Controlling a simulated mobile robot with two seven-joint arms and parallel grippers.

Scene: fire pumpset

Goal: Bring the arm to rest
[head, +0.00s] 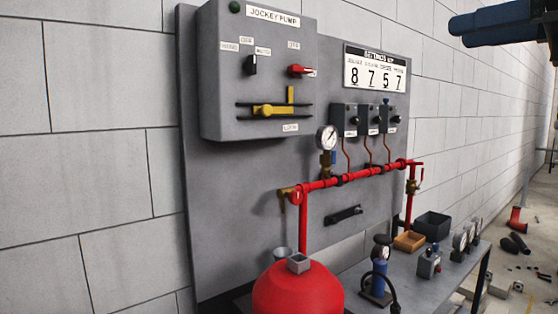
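The dark blue part of my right arm and gripper (490,27) comes in at the top right corner. It is cut off by the picture's edge, and I cannot make out whether its fingers are apart or together. It appears in front of the block wall, clear of the panel, and I see nothing held. My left gripper is not in view.
A grey panel (240,180) carries the jockey pump box (258,80), a red pipe (340,180) and a gauge (326,138). A red tank (297,290) stands below. A bench (440,290) holds gauges, a wooden tray (409,240) and a dark bin (432,224).

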